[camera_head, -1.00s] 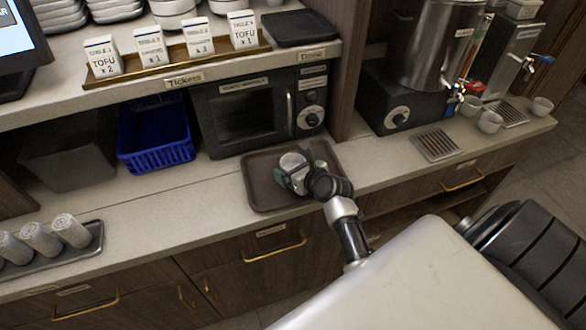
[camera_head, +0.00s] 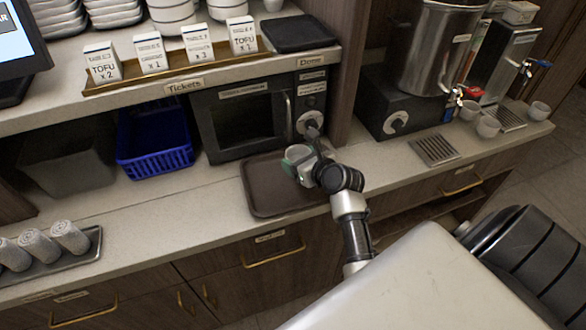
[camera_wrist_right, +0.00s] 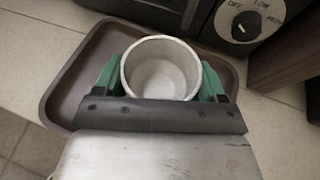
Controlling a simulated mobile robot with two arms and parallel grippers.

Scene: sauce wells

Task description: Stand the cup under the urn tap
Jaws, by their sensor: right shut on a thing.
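A pale cup (camera_wrist_right: 160,68) is held upright between the green fingers of my right gripper (camera_wrist_right: 160,82) in the right wrist view. In the head view the cup (camera_head: 303,154) is partly hidden by my right gripper (camera_head: 305,168), above the right part of a brown tray (camera_head: 262,190). The urn (camera_head: 424,45) is a steel cylinder at the upper right. Its red-handled tap (camera_head: 470,93) faces the counter front, near a slotted drip grate (camera_head: 434,150). My left gripper is not in view.
A microwave (camera_head: 255,115) stands behind the tray. Rolled towels (camera_head: 70,236) lie at left. Counter between the tray and drip grate (camera_head: 375,165) is clear.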

